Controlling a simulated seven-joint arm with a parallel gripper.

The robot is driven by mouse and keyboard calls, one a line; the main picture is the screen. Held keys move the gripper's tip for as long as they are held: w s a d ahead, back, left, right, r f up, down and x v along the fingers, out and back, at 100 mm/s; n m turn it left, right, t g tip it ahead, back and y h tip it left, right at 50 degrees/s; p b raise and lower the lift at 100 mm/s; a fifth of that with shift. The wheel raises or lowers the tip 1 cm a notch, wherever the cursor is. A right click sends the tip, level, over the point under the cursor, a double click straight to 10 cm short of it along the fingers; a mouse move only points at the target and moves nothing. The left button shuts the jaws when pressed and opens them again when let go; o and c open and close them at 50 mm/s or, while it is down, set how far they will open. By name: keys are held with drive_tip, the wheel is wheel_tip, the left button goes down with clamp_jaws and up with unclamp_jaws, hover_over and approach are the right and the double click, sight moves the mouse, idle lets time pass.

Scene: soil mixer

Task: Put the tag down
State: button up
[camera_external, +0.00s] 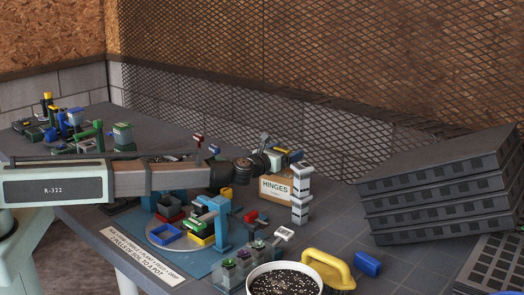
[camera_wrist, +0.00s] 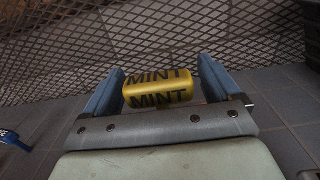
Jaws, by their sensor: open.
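The tag is a yellow block marked MINT (camera_wrist: 158,92). In the wrist view it lies between the two blue fingers of my gripper (camera_wrist: 160,85). The fingers are open, with a narrow gap showing on each side of the tag. What bears the tag from below is hidden by the gripper body. In the external view my gripper (camera_external: 287,154) is beyond the HINGES box, close above it and the white stack. The tag is too small there to make out surely.
The cardboard HINGES box (camera_external: 275,187) and a white stack (camera_external: 301,195) stand close to my gripper. A blue stand (camera_external: 222,225) with coloured bins is nearer the camera. A soil pot (camera_external: 284,281) and a yellow-handled tool (camera_external: 328,268) are in front. Black trays (camera_external: 440,185) are piled right.

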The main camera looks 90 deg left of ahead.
drive_tip(key=shift+r, duration=0.1)
drive_tip(key=shift+s+d, duration=0.15)
drive_tip(key=v, duration=0.4)
drive_tip(key=shift+s+d, duration=0.1)
drive_tip(key=shift+s, duration=0.05)
wheel_tip(320, 180, up, 7)
drive_tip(key=shift+d, duration=0.1)
